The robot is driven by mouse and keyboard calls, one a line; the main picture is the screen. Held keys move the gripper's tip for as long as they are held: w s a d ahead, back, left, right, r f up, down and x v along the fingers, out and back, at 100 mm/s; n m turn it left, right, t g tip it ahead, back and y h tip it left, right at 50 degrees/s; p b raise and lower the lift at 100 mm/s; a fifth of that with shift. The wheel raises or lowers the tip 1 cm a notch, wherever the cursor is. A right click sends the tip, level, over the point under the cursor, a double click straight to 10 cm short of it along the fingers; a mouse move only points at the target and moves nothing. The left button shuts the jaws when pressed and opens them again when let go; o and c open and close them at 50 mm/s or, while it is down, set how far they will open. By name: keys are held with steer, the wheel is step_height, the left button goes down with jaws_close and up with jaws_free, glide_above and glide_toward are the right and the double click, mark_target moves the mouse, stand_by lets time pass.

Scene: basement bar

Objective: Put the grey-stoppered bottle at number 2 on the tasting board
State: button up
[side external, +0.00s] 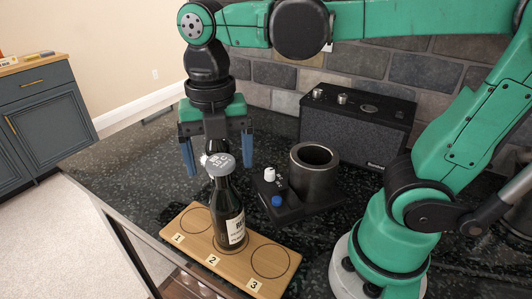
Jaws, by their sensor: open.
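The dark bottle (226,205) with a grey stopper (220,162) and a white label stands upright on the wooden tasting board (190,220). Its base is at the middle circle, by the number 2 tag (213,259). The circles by the number 1 tag (178,238) and the number 3 tag (254,284) are empty. My gripper (219,168) points down with its two blue fingers apart. In the picture one finger is on each side of the stopper, with a visible gap; I cannot tell its depth relative to the bottle. The stopper hides part of what lies behind it.
A dark base (290,210) with a white knob, a blue knob and a metal cylinder (314,170) stands right of the bottle. A black speaker (356,125) is against the stone wall. The dark counter (125,165) is clear on the left.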

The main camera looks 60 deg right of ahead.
step_height(320, 180, up, 8)
steer(key=shift+f, duration=0.15)
